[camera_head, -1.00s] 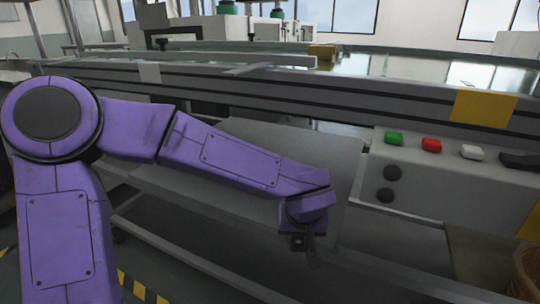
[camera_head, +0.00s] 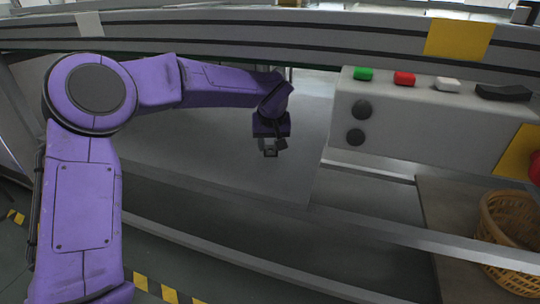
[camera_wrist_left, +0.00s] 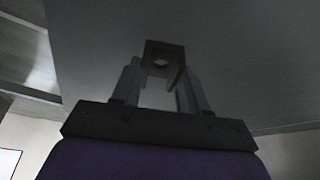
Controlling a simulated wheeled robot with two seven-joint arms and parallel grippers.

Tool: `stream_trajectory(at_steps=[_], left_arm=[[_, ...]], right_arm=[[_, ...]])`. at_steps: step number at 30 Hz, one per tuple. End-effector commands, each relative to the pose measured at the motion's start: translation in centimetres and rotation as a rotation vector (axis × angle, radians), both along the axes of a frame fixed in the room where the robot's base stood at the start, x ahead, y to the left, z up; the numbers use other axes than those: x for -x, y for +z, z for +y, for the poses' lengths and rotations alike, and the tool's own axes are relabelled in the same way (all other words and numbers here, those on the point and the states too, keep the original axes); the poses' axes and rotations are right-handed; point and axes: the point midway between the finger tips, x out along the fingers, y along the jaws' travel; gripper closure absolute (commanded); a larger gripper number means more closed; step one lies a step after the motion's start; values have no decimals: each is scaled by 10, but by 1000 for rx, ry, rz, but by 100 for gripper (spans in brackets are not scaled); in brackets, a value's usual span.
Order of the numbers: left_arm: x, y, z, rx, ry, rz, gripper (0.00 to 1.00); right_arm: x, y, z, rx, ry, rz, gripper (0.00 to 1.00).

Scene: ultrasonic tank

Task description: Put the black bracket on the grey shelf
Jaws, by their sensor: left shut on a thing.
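My left gripper (camera_head: 270,148) hangs in front of a flat grey panel (camera_head: 225,150) under the tank bench; this panel looks to be the grey shelf. In the left wrist view, the gripper (camera_wrist_left: 160,88) is shut on the black bracket (camera_wrist_left: 160,50), a small dark angled piece with a round hole, held at the fingertips. In the head view the bracket is too small and dark to tell from the fingers. The grey surface (camera_wrist_left: 240,60) fills much of the wrist view beyond the bracket. I cannot tell whether they touch. My right gripper is not in view.
A control box (camera_head: 430,115) with green, red and white buttons stands right of the panel. A wicker basket (camera_head: 512,225) is at the lower right. Metal rails (camera_head: 400,232) run below the panel. The bench edge (camera_head: 300,45) crosses above my left arm.

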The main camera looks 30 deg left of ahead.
Motion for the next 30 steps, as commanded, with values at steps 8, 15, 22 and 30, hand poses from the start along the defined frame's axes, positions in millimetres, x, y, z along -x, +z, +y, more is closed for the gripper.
stream_trajectory(at_steps=[8, 15, 22, 30], left_arm=[[0, -33, 0, -2, 0, -1, 96], [1, -34, 0, 0, -1, 2, 96], [1, -35, 0, 0, 0, 1, 31], [4, -16, -3, 1, -1, -1, 31]], right_arm=[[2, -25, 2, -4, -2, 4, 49], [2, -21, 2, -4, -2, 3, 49], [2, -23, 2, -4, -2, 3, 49], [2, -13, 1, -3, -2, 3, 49]])
